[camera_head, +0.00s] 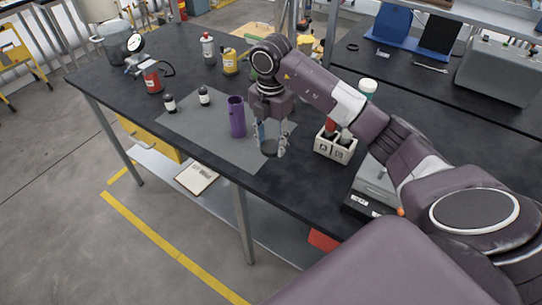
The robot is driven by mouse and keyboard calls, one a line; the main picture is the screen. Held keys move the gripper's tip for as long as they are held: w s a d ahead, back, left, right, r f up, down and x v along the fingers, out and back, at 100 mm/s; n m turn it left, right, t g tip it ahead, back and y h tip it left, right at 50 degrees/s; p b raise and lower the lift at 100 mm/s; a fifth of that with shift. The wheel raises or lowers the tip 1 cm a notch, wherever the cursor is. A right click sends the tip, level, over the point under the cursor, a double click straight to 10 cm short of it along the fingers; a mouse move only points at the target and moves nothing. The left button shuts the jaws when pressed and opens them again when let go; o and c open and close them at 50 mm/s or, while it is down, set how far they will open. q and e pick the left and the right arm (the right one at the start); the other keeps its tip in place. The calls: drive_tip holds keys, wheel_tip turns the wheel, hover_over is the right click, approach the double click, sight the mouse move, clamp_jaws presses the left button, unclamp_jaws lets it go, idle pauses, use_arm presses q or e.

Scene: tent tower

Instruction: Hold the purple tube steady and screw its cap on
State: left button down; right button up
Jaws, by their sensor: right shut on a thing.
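The purple tube (237,118) stands upright on the grey mat (205,141), with its dark open top showing. My right gripper (270,148) points down just to the right of the tube, apart from it. It is shut on a small dark round piece (269,147) that looks like the cap. The fingers partly hide this piece. My left gripper is not in view, and nothing holds the tube.
A red canister (152,79), a yellow bottle (230,62) and a grey-and-red can (208,48) stand behind. A light holder (335,148) is right of my gripper. The table's front edge is close.

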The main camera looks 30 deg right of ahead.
sight(271, 146)
wheel_tip(271, 146, up, 14)
drive_tip(key=p, duration=0.1)
drive_tip(key=shift+f, duration=0.25)
